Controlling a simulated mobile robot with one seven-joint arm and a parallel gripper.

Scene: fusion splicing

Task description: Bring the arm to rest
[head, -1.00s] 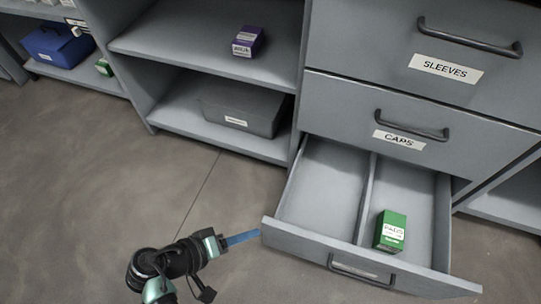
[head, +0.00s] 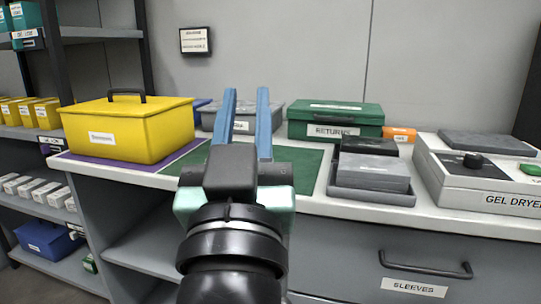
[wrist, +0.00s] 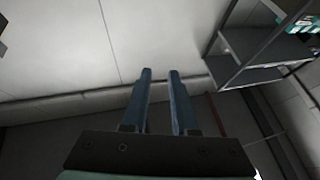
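My gripper (head: 246,95) is raised in front of the workbench in the head view, its two blue fingers pointing up and apart. Nothing is between them. The wrist view also shows the gripper (wrist: 159,75) with a clear gap between the fingers, facing a pale wall and ceiling area. My dark wrist and arm run down to the bottom edge of the head view and hide part of the bench front.
On the bench (head: 300,205) stand a yellow box (head: 130,125), a green returns box (head: 335,118), a grey block on a dark tray (head: 370,195) and a gel dryer (head: 465,180). The sleeves drawer (head: 345,262) is shut below. Shelves (head: 95,33) stand at left.

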